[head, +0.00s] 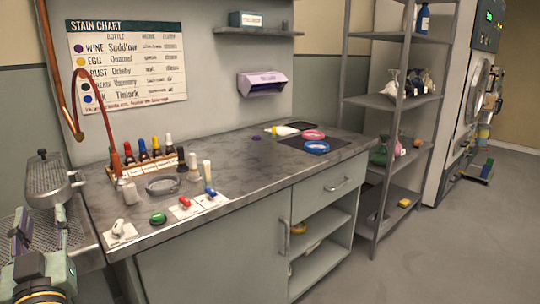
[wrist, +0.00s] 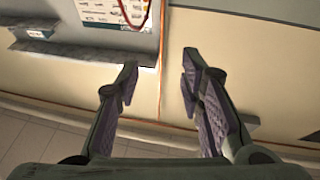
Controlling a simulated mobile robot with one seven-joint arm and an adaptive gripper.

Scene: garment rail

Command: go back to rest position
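My gripper (wrist: 158,78) shows in the wrist view with its two purple-padded fingers spread wide apart. Nothing is between them. Beyond the fingers are a pale wall, a copper-coloured pipe and part of the wall chart, seen at a slant. In the head view, a grey-green part with a yellow band at the lower left corner looks like my arm.
A grey worktop (head: 245,165) holds a rack of dropper bottles (head: 143,157), a grey dish (head: 163,185) and pink and blue rings. A perforated metal board (head: 75,235) stands left. Open shelving (head: 392,101) stands right. The floor (head: 470,240) at right is clear.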

